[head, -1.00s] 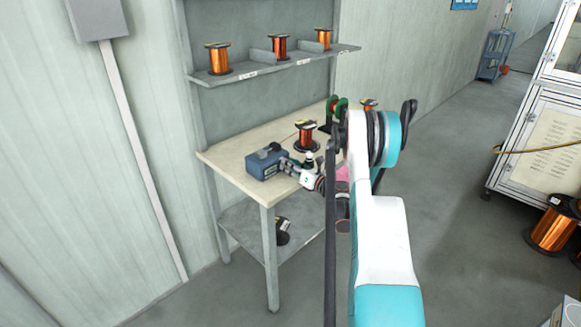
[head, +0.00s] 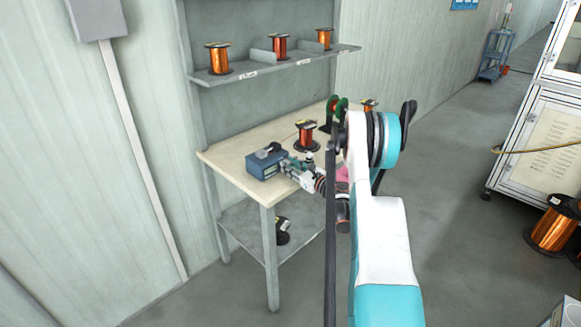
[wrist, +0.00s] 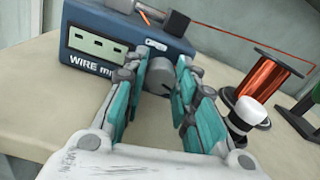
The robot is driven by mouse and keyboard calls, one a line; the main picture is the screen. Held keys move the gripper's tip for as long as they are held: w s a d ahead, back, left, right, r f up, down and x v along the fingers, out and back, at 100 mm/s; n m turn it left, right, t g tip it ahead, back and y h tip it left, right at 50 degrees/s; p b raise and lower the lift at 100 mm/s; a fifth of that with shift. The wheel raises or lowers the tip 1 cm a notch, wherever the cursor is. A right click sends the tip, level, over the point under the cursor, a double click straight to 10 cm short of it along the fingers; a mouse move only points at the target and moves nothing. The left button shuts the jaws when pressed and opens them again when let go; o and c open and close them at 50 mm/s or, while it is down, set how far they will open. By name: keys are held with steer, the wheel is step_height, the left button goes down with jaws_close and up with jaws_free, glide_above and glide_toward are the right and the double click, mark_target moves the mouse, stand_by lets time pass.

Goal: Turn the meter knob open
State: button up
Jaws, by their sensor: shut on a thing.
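The blue wire meter (head: 262,167) sits on the workbench, and its front with a display panel shows in the wrist view (wrist: 100,42). Its grey knob (wrist: 160,75) sticks out of the front face, to the right of the display. My gripper (wrist: 169,82) is shut on the knob, with one teal finger on each side of it. In the head view my gripper (head: 292,166) reaches the meter's front from the right. The knob is hidden there behind the fingers.
A copper wire spool (head: 306,136) stands on the bench (head: 232,166) behind the meter, and it shows close right of my gripper in the wrist view (wrist: 268,80). A white-capped item (wrist: 247,112) stands by the right finger. More spools line the shelf (head: 240,75) above.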

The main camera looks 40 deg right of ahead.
steer(key=shift+n, duration=1.3)
steer(key=o, duration=1)
steer(key=shift+o, duration=0.2)
steer(key=s, duration=1.2)
steer(key=shift+d+f, duration=0.15)
steer(key=shift+d, duration=0.2)
